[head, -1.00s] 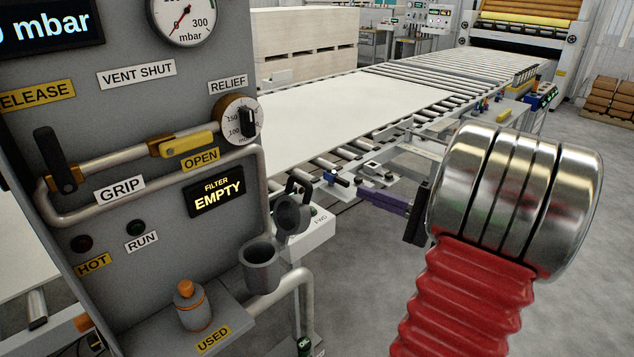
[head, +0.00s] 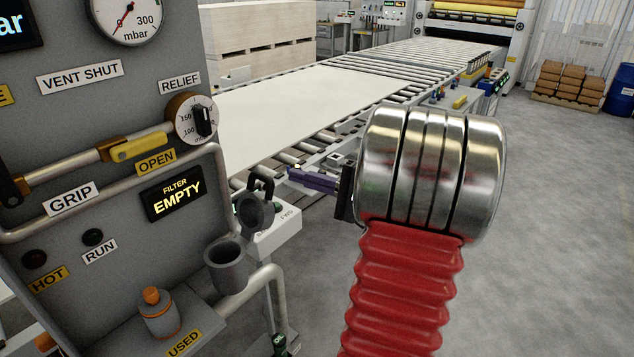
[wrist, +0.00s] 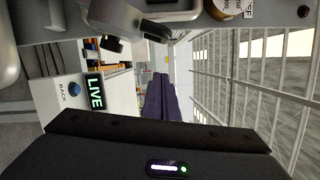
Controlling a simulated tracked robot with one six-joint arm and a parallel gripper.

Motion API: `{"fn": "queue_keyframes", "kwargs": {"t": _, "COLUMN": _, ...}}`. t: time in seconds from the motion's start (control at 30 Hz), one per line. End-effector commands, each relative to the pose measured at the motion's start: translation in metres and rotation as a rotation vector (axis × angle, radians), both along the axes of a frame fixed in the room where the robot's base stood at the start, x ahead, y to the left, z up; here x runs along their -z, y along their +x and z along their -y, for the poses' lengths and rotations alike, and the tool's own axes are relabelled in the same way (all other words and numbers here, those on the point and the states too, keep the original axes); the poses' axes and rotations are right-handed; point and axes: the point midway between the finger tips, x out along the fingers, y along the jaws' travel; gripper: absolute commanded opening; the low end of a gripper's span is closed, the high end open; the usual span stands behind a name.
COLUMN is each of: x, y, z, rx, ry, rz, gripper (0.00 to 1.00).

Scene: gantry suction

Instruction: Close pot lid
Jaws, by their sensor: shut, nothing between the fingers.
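The pot is a small grey open cup (head: 226,268) fixed at the right edge of the grey panel in the head view. Its round dark grey lid (head: 254,212) stands raised at the cup's back right, with a dark loop handle on top. The pot is open. My gripper (head: 292,174) has purple fingers, shut and empty. In the head view it is right of and slightly above the lid, apart from it. The fingers also show in the wrist view (wrist: 160,80), pointing away. A grey rounded part with a dark piece is at the wrist view's top left; I cannot tell if it is the lid.
An orange-capped bottle (head: 158,312) stands on the ledge left of the pot. A white box (head: 272,232) is behind the lid, and a bent pipe (head: 262,282) runs beside the cup. The roller conveyor (head: 330,95) lies behind. Open floor is at right.

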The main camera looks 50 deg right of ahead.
Motion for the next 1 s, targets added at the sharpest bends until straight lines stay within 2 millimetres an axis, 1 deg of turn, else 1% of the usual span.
{"fn": "queue_keyframes", "kwargs": {"t": 0.03, "x": 0.000, "y": 0.007, "z": -0.003, "rx": -0.004, "ry": 0.000, "rz": 0.001, "gripper": 0.00}}
{"fn": "queue_keyframes", "kwargs": {"t": 0.17, "x": -0.001, "y": 0.025, "z": -0.008, "rx": -0.003, "ry": 0.001, "rz": -0.001, "gripper": 0.00}}
{"fn": "queue_keyframes", "kwargs": {"t": 0.33, "x": -0.006, "y": 0.022, "z": -0.028, "rx": 0.000, "ry": 0.000, "rz": 0.000, "gripper": 0.00}}
{"fn": "queue_keyframes", "kwargs": {"t": 0.5, "x": -0.009, "y": 0.021, "z": -0.041, "rx": 0.000, "ry": 0.001, "rz": 0.000, "gripper": 0.00}}
{"fn": "queue_keyframes", "kwargs": {"t": 0.67, "x": -0.010, "y": 0.021, "z": -0.045, "rx": 0.001, "ry": 0.001, "rz": 0.000, "gripper": 0.00}}
{"fn": "queue_keyframes", "kwargs": {"t": 1.0, "x": -0.010, "y": 0.021, "z": -0.045, "rx": 0.002, "ry": -0.001, "rz": 0.000, "gripper": 0.00}}
